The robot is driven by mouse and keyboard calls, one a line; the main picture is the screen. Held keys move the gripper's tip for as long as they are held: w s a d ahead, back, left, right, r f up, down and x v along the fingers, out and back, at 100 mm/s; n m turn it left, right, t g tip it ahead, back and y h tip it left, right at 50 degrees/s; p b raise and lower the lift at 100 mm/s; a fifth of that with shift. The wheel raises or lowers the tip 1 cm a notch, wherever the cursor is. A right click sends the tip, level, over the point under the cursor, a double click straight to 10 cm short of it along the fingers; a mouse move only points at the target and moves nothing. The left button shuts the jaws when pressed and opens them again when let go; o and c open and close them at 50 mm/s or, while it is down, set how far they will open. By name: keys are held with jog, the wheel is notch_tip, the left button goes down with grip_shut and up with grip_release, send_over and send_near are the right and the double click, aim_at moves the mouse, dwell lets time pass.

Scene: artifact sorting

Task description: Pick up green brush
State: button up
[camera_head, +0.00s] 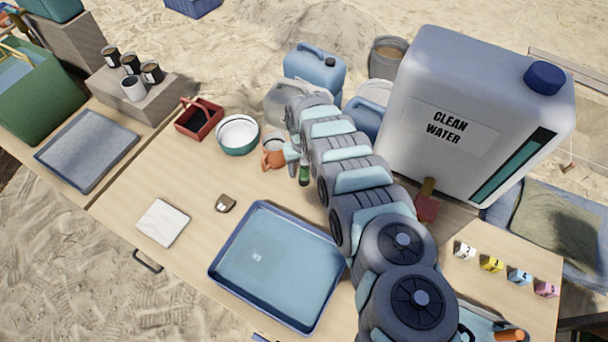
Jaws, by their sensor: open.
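A small dark green piece (304,175), which looks like part of the green brush, shows on the table just below the end of my arm. Most of the brush is hidden, so its full shape and pose cannot be told. My gripper (295,158) is at the far end of my arm, very close to the green piece, and is open. Its fingers are small and partly covered by my arm, so I cannot tell whether they touch or straddle the brush.
Beside my gripper are an orange object (273,160) and a white-teal bowl (238,135). A red caddy (199,119) stands farther left. A blue tray (279,266) lies in front. The big water container (470,115) blocks the right. Table around the small stone (226,203) is clear.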

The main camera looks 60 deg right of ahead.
aim_at(304, 177)
jog(key=f+b, duration=0.1)
jog(key=f, duration=0.2)
jog(key=f+b, duration=0.1)
jog(key=f, duration=0.1)
jog(key=shift+s+a+b, duration=0.1)
jog(key=shift+s+b, duration=0.2)
jog(key=shift+r, duration=0.1)
jog(key=shift+c, duration=0.3)
grip_shut()
